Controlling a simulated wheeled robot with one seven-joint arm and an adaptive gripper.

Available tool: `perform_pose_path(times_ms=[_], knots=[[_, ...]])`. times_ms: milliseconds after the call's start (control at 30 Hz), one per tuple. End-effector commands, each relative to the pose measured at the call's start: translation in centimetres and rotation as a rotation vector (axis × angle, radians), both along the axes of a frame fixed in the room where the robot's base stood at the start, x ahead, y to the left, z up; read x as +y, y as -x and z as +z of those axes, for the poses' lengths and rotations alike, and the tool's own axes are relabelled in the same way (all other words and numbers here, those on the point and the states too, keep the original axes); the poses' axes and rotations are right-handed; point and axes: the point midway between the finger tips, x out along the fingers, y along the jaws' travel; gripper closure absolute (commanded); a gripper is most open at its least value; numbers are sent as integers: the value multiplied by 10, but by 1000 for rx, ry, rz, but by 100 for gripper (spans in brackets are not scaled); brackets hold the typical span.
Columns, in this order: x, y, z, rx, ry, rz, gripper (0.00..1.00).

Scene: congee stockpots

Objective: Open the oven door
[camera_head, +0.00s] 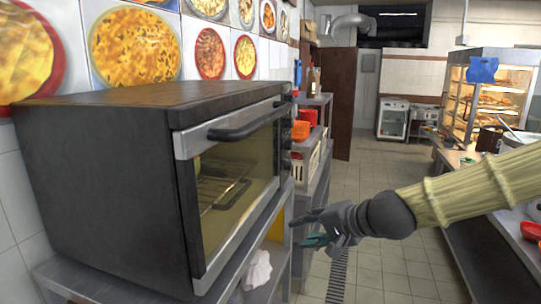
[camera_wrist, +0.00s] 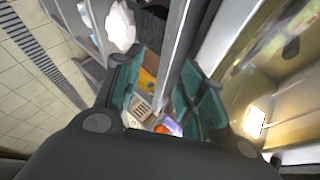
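The oven (camera_head: 110,170) is a dark box on a metal shelf at the left of the head view. Its glass door (camera_head: 235,185) is shut, with a dark bar handle (camera_head: 245,124) along the top edge. A wire rack shows through the glass. My gripper (camera_head: 312,232) is in front of the door, low and to its right, apart from the handle. In the wrist view my gripper's teal finger pads (camera_wrist: 160,95) stand apart with nothing held between them. The lit oven glass (camera_wrist: 265,95) fills the right of that view. The handle cannot be made out there.
A metal shelf (camera_head: 275,225) under the oven holds a white cloth (camera_head: 257,268). Crates and red containers (camera_head: 305,120) stand behind the oven. A counter (camera_head: 480,235) runs along the right. The tiled floor aisle (camera_head: 385,200) between is clear, with a drain grate (camera_head: 338,275).

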Motion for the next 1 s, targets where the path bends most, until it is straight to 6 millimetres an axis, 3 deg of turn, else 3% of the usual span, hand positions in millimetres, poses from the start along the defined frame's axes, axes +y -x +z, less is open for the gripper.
perform_pose_path(times_ms=[33,200,300,400,500,600,1000], knots=[[2,0,42,-34,-45,2,60],[7,11,156,-124,-181,26,60],[7,23,209,-167,-246,44,60],[7,34,248,-199,-292,61,60],[7,43,271,-218,-322,73,60],[7,46,280,-226,-334,78,60],[23,33,278,-227,-335,80,60]])
